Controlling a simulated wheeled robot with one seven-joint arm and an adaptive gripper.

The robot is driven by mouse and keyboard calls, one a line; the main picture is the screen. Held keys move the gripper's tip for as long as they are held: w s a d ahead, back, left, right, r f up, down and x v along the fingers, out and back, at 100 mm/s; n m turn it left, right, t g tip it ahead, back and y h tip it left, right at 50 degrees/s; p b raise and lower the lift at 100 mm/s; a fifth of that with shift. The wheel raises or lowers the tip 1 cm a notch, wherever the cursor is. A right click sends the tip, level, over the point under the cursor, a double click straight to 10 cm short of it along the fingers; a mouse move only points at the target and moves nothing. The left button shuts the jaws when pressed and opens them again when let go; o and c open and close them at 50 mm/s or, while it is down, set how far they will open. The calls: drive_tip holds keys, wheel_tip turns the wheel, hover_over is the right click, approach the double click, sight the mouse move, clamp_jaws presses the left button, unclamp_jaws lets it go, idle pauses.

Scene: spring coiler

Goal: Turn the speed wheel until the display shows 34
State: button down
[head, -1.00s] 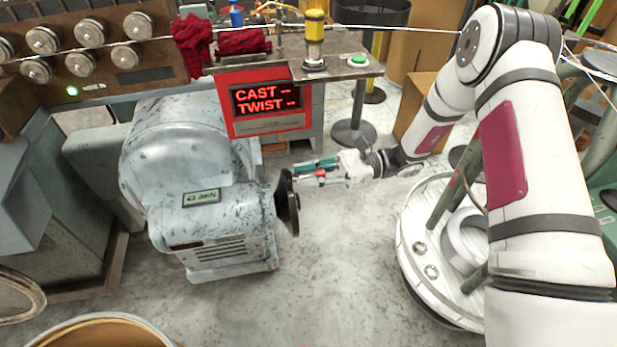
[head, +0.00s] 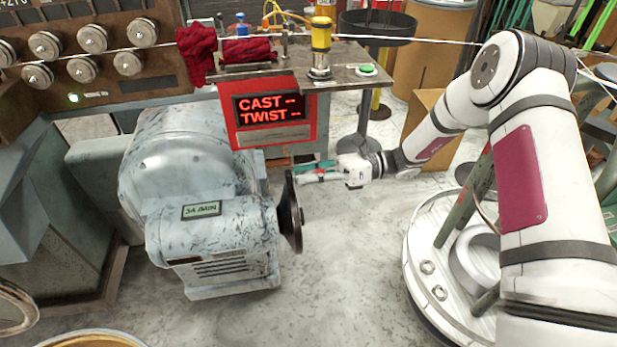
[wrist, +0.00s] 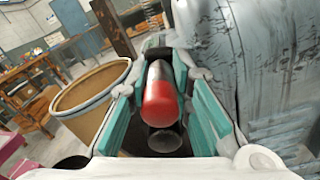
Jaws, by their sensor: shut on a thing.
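The speed wheel (head: 290,214) is a dark disc, seen nearly edge-on, on the right end of the grey motor housing (head: 200,155). The small green display (head: 201,209) on the housing appears to read 34 /MIN, though the digits are small. My gripper (head: 308,171) is at the wheel's upper right edge, reaching in from the right. In the wrist view, its teal-padded fingers lie on both sides of a grey handle with a red end (wrist: 160,100), and it is shut on it. The join between handle and wheel is hidden.
A red sign (head: 271,115) reading CAST and TWIST hangs from the bench (head: 345,62) above the wheel. A cardboard bin (wrist: 85,90) shows in the wrist view. A round white platform (head: 420,250) stands at the right. The floor below the wheel is clear.

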drive_tip(key=shift+w+r, duration=0.1)
drive_tip(key=shift+w, duration=0.05)
drive_tip(key=c, duration=1.4)
unclamp_jaws()
drive_tip(key=shift+c, duration=0.2)
drive_tip(key=shift+d, duration=0.1)
drive_tip(key=v, duration=1.1)
drive_tip(key=shift+d, duration=0.4)
drive_tip(key=shift+w, duration=0.1)
